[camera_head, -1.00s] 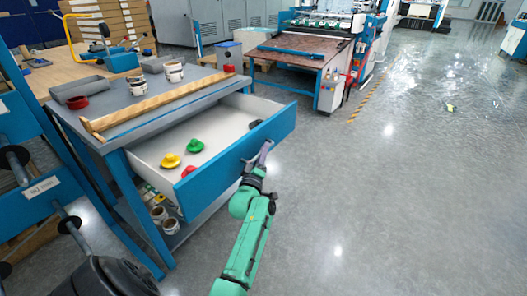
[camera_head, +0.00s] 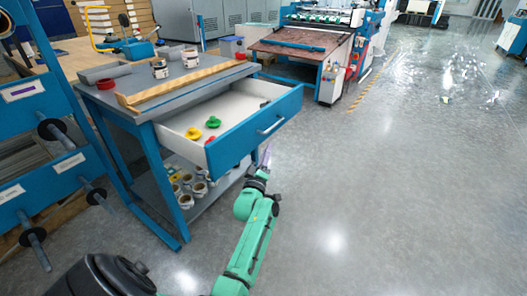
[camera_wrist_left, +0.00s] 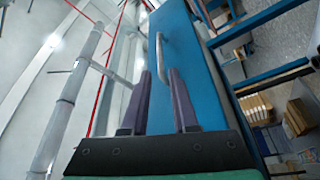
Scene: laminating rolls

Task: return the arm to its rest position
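My left gripper (camera_head: 264,160), at the end of the green arm, is just below and in front of the drawer's front. In the left wrist view its two purple fingers (camera_wrist_left: 160,98) stand apart with nothing between them. The silver drawer handle (camera_head: 271,127) is beyond the fingertips, apart from them; it also shows in the wrist view (camera_wrist_left: 160,55). The blue-fronted drawer (camera_head: 235,148) stands pulled out of the grey-topped workbench. My right gripper is not in view.
The drawer holds a yellow knob-like piece (camera_head: 193,134), a green one (camera_head: 213,122) and a red one. Rolls (camera_head: 185,195) lie on the bench's lower shelf. A blue rack (camera_head: 45,185) with rods stands at left. The floor (camera_head: 400,180) to the right is clear.

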